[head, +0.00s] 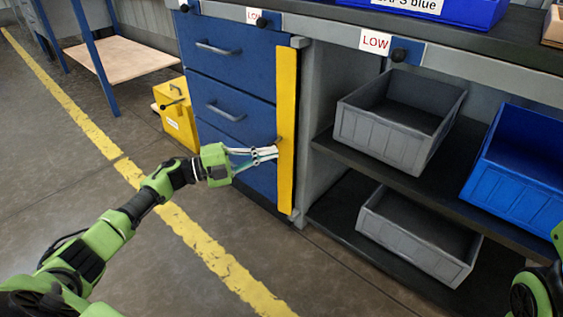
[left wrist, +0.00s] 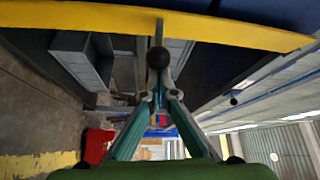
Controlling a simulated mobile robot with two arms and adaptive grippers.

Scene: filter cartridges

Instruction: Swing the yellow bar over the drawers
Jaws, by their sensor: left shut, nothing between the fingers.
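The yellow bar (head: 287,125) stands upright at the right edge of the blue drawers (head: 228,105), between small grey brackets at top and bottom. In the left wrist view the bar (left wrist: 75,17) crosses the top, with a stem and a dark round knob (left wrist: 158,57) in front of the fingers. My left gripper (head: 276,152) is at the bar's lower half, its fingertips close together at the bar's left edge. The fingers (left wrist: 157,92) converge just behind the knob with nothing held; whether they touch it, I cannot tell. My right gripper is not visible.
Right of the bar are open shelves with grey bins (head: 392,132) and a blue bin (head: 520,180). A yellow box (head: 176,118) stands on the floor left of the drawers. The floor (head: 130,265) in front is clear, with a yellow line along it.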

